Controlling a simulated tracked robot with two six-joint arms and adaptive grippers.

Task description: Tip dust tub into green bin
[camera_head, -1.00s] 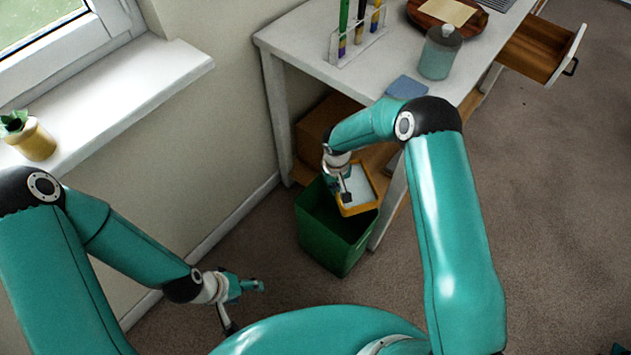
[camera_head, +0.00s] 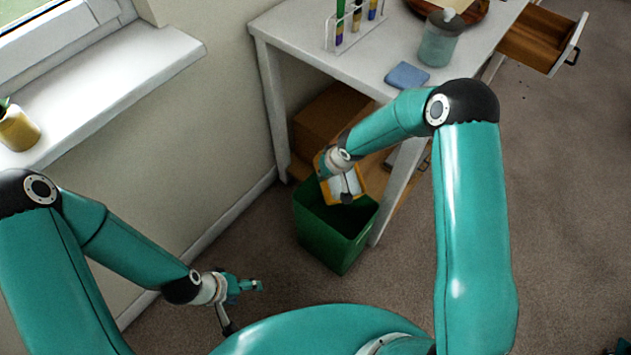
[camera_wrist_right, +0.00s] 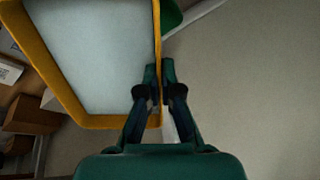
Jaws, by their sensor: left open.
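The dust tub (camera_head: 359,182) has an orange-yellow rim and a pale grey inside. It is tilted above the back part of the green bin (camera_head: 335,240), which stands on the carpet. My right gripper (camera_head: 346,197) is shut on the tub's rim. In the right wrist view, the tub (camera_wrist_right: 95,60) fills the upper left and its rim runs between the fingers (camera_wrist_right: 156,80). I cannot tell whether dust lies in it. A bit of the bin (camera_wrist_right: 170,14) shows at the top there. My left gripper (camera_head: 250,287) is open and empty, left of the bin.
A white table (camera_head: 300,50) stands behind the bin, bearing a tube rack (camera_head: 350,40), a jar (camera_head: 438,42) and a blue cloth (camera_head: 407,76). Its leg is close to the bin's right side. A drawer (camera_head: 540,40) stands open. Carpet left of the bin is clear.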

